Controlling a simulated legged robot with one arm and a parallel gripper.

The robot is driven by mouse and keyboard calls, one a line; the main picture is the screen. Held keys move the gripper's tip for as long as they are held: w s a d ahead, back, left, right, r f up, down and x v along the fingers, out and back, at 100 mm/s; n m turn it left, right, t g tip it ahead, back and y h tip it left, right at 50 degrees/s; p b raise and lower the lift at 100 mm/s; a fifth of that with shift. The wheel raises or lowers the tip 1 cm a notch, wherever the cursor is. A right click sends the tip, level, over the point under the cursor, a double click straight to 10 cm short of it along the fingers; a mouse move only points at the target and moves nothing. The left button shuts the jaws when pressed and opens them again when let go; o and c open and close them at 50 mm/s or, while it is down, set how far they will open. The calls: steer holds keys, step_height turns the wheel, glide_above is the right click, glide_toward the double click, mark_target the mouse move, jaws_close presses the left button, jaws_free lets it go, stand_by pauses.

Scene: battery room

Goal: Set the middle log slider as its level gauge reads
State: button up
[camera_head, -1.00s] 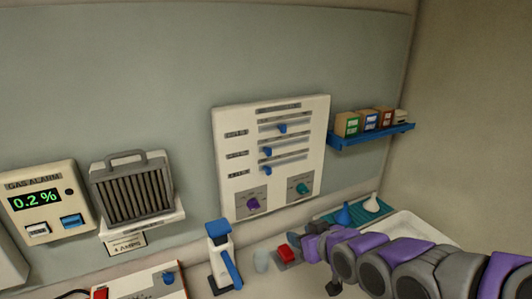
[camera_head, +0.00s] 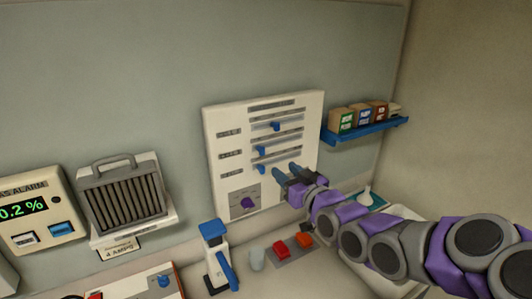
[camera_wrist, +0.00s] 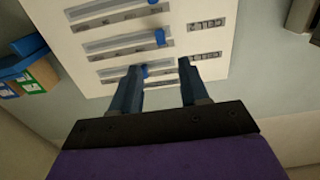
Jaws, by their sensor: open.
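The white log panel (camera_head: 213,140) hangs on the wall in the head view, with three horizontal slots and blue slider knobs. The middle slider (camera_head: 261,151) has its knob left of the top slider's knob (camera_head: 276,125). The bottom slider (camera_head: 259,168) sits just below it. In the wrist view the panel appears upside down, with the middle slider (camera_wrist: 159,36) beyond the fingers and another knob (camera_wrist: 144,70) by the left finger. My gripper (camera_head: 285,172) is open and empty before the panel's lower right; it also shows in the wrist view (camera_wrist: 160,68). I cannot identify a level gauge.
A blue shelf (camera_head: 368,133) with small boxes is right of the panel. A gas alarm (camera_head: 28,222) and ribbed grey unit (camera_head: 120,195) are left.

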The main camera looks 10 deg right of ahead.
mark_target(263, 152)
steer(key=x, duration=1.1)
steer(key=shift+w+a+f, duration=0.1)
steer(key=shift+w, duration=0.1)
jaws_close()
stand_by(0.5)
